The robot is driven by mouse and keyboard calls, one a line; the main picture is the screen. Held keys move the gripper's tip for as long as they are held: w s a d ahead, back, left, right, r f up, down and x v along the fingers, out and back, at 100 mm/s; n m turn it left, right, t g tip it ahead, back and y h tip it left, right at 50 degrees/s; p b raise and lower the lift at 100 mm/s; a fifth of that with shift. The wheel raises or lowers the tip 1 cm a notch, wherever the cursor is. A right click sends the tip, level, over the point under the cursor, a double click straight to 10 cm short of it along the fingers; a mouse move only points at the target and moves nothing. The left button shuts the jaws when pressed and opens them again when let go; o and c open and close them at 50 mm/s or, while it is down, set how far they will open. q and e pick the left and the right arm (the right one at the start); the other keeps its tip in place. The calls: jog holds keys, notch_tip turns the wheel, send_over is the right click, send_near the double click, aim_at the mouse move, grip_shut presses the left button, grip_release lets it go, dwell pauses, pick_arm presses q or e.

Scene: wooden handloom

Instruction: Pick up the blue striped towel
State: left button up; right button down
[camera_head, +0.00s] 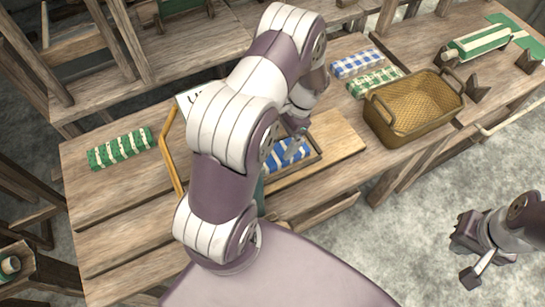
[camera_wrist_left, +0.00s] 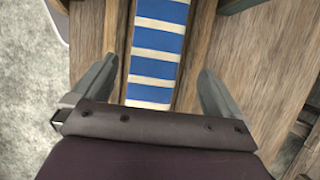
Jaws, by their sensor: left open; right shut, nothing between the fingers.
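The blue striped towel (camera_head: 289,158), blue with white bands, lies in a shallow wooden tray (camera_head: 318,152) on the table, partly hidden by my left arm in the head view. My left gripper (camera_head: 296,143) is over it, pointing down. In the left wrist view the towel (camera_wrist_left: 155,50) runs between the two open fingers of the left gripper (camera_wrist_left: 157,85), with a gap on both sides. Whether the fingertips reach down to towel height is unclear. My right gripper (camera_head: 481,270) is shut and empty, off the table at the lower right.
A wicker basket (camera_head: 415,105) stands right of the tray. Behind are a blue checked cloth (camera_head: 357,63) and a green checked cloth (camera_head: 375,81). A green striped cloth (camera_head: 121,148) lies at left. A yellow wooden frame (camera_head: 170,150) stands close left of my arm.

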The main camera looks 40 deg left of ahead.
aim_at(275, 154)
pick_arm(q)
jog(key=p+x, duration=0.1)
jog(key=x, duration=0.4)
jog(key=shift+s+d+p, duration=0.2)
jog(key=shift+s+p, duration=0.05)
jog(key=shift+p, duration=0.05)
jog(key=shift+s+a+f, duration=0.1)
jog(key=shift+f, duration=0.4)
jog(key=c, duration=1)
jog(key=shift+c, duration=0.2)
